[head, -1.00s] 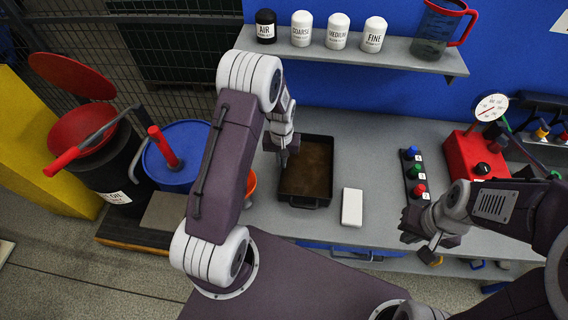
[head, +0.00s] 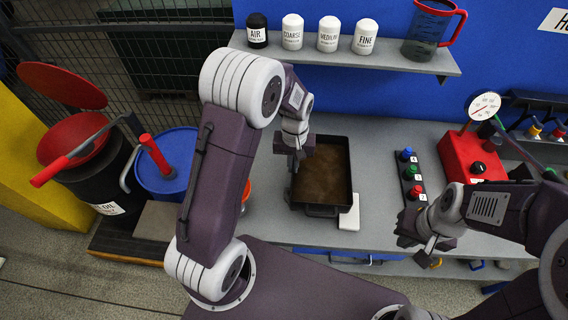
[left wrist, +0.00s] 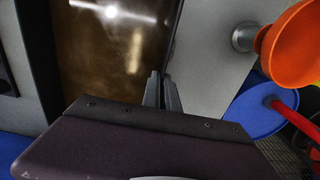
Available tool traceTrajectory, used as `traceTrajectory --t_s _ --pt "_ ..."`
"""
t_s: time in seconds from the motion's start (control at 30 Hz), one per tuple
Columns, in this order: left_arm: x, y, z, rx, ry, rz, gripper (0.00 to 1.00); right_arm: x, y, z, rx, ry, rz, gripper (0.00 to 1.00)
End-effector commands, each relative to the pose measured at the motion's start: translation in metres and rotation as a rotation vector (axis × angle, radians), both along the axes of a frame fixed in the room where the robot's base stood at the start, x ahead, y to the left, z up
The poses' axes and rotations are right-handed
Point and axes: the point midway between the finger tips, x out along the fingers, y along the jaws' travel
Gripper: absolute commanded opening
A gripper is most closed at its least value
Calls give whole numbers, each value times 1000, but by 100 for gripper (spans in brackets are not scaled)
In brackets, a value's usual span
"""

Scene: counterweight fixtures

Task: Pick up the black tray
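The black tray (head: 323,211) has dark walls and a brownish, shiny inside. It appears raised off the grey counter and overlaps part of the white block in the head view. My left gripper (head: 296,163) is at the tray's left wall. In the left wrist view its two fingers (left wrist: 162,90) are close together on the tray's edge (left wrist: 172,32), shut on that wall. My right gripper (head: 428,246) hangs over the counter's front edge, away from the tray; its finger opening is unclear.
A white block (head: 350,215) lies partly behind the tray's right side. A button strip (head: 411,178) and a red gauge box (head: 468,158) stand to the right. A shelf (head: 345,61) with jars and a jug is above. A blue drum (head: 167,183) and orange funnel (left wrist: 298,42) are left.

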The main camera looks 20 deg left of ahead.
Motion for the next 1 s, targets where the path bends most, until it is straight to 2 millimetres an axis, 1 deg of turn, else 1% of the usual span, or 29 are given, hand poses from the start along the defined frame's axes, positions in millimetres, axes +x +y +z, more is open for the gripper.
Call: traceTrajectory --t_s 0.1,0.2,0.4,0.63,1.0 --pt "-3 -14 9 -1 -4 -2 0 0 0 -3 0 0 0 0" --pt "-6 -23 14 -1 -4 -2 0 0 0 -4 0 0 0 0" --pt "-10 -37 24 -1 -4 -1 0 0 0 -5 0 0 0 0" --pt "-12 -46 29 -1 -3 0 0 0 0 -6 0 0 0 0" --pt "-13 -48 31 -1 -3 1 0 0 0 -6 0 0 0 0"
